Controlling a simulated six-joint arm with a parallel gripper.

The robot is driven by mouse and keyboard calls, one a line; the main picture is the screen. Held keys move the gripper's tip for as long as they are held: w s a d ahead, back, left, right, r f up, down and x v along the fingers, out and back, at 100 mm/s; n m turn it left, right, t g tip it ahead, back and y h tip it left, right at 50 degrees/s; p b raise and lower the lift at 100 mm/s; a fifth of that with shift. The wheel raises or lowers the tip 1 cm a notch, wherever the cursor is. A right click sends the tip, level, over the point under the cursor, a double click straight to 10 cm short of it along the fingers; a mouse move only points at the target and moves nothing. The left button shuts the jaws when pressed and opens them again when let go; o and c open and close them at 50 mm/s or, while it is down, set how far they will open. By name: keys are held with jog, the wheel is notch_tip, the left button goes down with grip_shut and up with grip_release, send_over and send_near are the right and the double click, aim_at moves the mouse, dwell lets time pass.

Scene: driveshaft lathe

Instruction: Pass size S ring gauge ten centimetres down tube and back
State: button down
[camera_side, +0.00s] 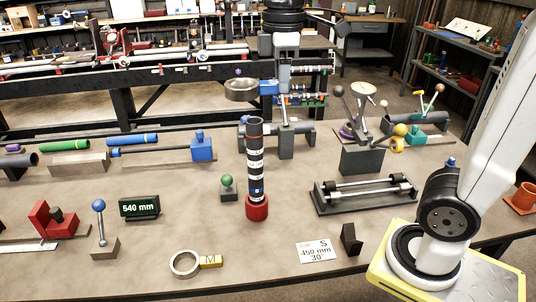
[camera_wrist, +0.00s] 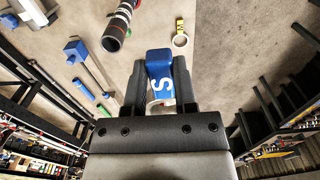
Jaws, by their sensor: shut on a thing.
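My gripper (camera_side: 276,90) is shut on the blue handle of the size S ring gauge; the blue handle with a white S also shows between the fingers in the wrist view (camera_wrist: 160,68). Its grey ring (camera_side: 241,91) sticks out to the left of the handle in the side view. The ring is up in the air, above and slightly left of the tube's top in the picture, apart from it.
A size M ring gauge (camera_side: 185,264) with a yellow handle lies at the front. A card reading S, 450 mm, 30° (camera_side: 316,251) lies right of it. A green-knobbed block (camera_side: 228,188) stands left of the tube. A roller stand (camera_side: 365,193) stands right; a 540 mm display (camera_side: 139,207) stands left.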

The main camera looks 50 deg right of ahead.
jog(key=w+d, duration=0.5)
jog(key=d, duration=0.4)
jog(key=shift+s+a+f, duration=0.1)
jog(key=shift+f, duration=2.55)
jog(key=shift+f, duration=0.1)
jog(key=shift+f, duration=1.75)
jog(key=shift+f, duration=2.95)
